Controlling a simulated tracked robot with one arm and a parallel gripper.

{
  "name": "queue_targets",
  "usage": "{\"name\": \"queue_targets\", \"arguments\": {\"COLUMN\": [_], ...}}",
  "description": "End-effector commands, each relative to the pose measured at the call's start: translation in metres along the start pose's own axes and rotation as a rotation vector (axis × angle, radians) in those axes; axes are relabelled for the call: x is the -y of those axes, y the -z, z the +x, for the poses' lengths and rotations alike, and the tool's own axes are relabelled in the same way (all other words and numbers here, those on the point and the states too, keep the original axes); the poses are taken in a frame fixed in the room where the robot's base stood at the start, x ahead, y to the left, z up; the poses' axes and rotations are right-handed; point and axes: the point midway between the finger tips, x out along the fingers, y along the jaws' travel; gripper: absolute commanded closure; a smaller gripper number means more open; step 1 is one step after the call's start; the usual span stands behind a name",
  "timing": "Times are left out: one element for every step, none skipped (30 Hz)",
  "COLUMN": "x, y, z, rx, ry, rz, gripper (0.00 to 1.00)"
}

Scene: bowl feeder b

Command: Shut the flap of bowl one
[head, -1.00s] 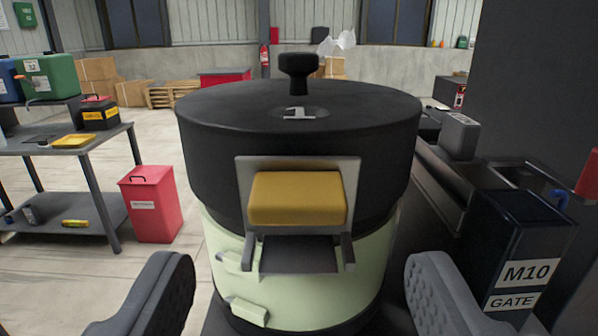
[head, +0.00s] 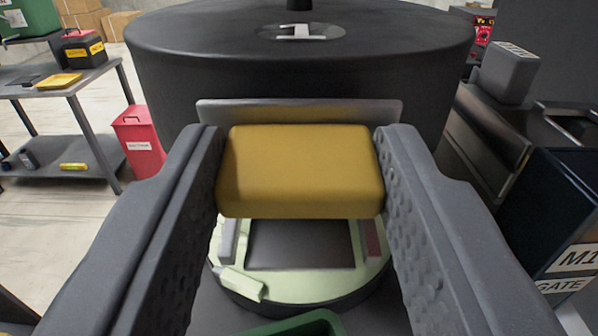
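Bowl one is the black round bowl (head: 300,55) with a white "1" on its lid, straight ahead on a pale green base (head: 300,289). On its front is a pale grey plate (head: 300,108) with a yellow block (head: 300,170) in front, seemingly the flap and its grip. My gripper (head: 300,160) has one finger against each side of the yellow block, shut on it. Below the block is a dark sloping chute (head: 300,244) between two short side walls.
A grey two-tier table (head: 60,85) and a red bin (head: 137,142) stand at the left. A dark box marked M1 and GATE (head: 550,205) and a rail (head: 485,135) are close on the right. A green rim (head: 300,322) shows at the bottom.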

Motion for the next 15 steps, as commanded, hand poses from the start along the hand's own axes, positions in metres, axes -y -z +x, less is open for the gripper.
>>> {"name": "queue_targets", "arguments": {"x": [0.0, 0.0, 0.0, 0.0, -0.0001, 0.0, 0.0, 0.0001, 0.0003, 0.0005, 0.0006, 0.0009, 0.001, 0.001, 0.0009], "y": [0.0, 0.0001, 0.0001, 0.0001, 0.0002, 0.0004, 0.0007, 0.0012, 0.0018, 0.0023, 0.0031, 0.0042, 0.0051, 0.0058, 0.0062], "z": [0.0, -0.0001, -0.0001, -0.0001, -0.0001, 0.0, 0.0001, 0.0003, 0.0008, 0.0012, 0.0017, 0.0025, 0.0031, 0.0037, 0.0044], "rx": [0.0, 0.0, 0.0, 0.0, 0.0, 0.001, 0.003, 0.006, 0.012, 0.019, 0.026, 0.037, 0.046, 0.057, 0.073], "ry": [0.0, 0.0, 0.0, 0.0, 0.0, 0.0, 0.0, 0.0, 0.001, 0.001, 0.002, 0.002, 0.003, 0.003, 0.003], "rz": [0.0, 0.0, 0.0, 0.0, 0.0, 0.0, 0.0, 0.0, 0.0, 0.0, 0.0, 0.001, 0.001, 0.001, 0.001], "gripper": [0.77, 0.83, 0.83, 0.83, 0.83, 0.83, 0.83, 0.83, 0.83, 0.83, 0.83, 0.83, 0.83, 0.83, 0.83]}}
